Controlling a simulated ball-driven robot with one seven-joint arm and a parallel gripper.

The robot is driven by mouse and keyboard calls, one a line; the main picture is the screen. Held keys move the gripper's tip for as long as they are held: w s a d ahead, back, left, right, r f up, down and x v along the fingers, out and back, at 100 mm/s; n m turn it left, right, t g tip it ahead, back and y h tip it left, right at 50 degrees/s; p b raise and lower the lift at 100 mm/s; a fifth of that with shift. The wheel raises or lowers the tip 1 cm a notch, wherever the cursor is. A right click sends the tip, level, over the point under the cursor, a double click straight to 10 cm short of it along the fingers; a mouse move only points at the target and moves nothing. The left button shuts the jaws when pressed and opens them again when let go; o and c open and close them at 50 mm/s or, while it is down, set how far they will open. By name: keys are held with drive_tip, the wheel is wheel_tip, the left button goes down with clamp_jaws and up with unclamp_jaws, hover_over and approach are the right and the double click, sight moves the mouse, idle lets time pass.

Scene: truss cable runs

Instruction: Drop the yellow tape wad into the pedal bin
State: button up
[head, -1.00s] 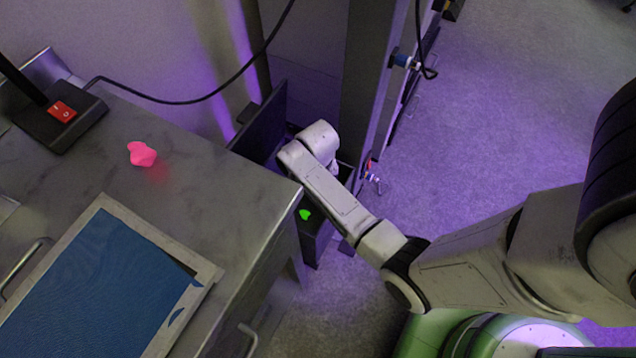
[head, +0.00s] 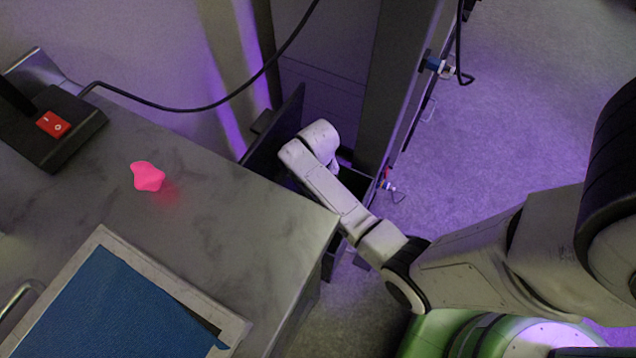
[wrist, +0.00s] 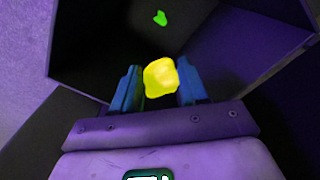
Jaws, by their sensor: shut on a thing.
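The yellow tape wad (wrist: 160,78) is between the blue fingers of my gripper (wrist: 158,82) in the wrist view. My gripper is shut on it. The dark open pedal bin (wrist: 230,52) lies beyond and below the fingers, with the wad seen against its interior. In the head view the bin (head: 354,188) stands beside the metal bench, partly hidden by my arm, with its dark raised lid (head: 272,138) to the left. The gripper and yellow wad are hidden there behind my wrist. A small green piece (wrist: 160,18) lies inside the bin.
A pink wad (head: 147,177) lies on the metal bench (head: 215,190), with a blue-faced framed panel (head: 115,310) and a red switch box (head: 55,125). The bench corner is close to my forearm. A dark upright post (head: 395,85) stands just behind the bin. Floor at right is open.

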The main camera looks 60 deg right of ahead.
wheel_tip(320, 180, down, 2)
drive_tip(key=shift+b, duration=0.7)
drive_tip(key=o, duration=1.1)
drive_tip(key=shift+r, duration=0.1)
wheel_tip(320, 180, up, 11)
drive_tip(key=p, duration=0.3)
drive_tip(key=shift+s+f, duration=0.1)
drive_tip(key=shift+f, duration=0.1)
